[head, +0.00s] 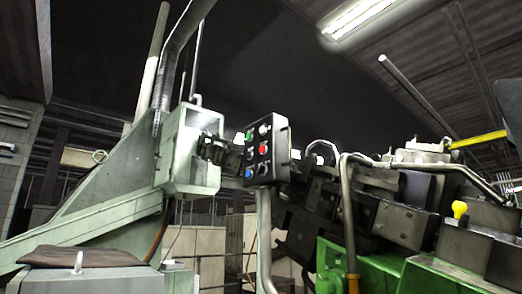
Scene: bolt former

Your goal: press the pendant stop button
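The pendant (281,150) is a dark control box in the middle of the head view, tilted slightly, with its button face turned to the left. A red button (263,149) sits near the middle of that face. The labels are too small to read. I cannot make out my gripper in this view.
A pale green machine housing (172,160) stands left of the pendant, with dark fittings (212,148) between them. A grey pipe (264,230) rises below the pendant. Dark machine blocks and a bright green body (385,275) fill the right. A brown pad (80,256) lies at lower left.

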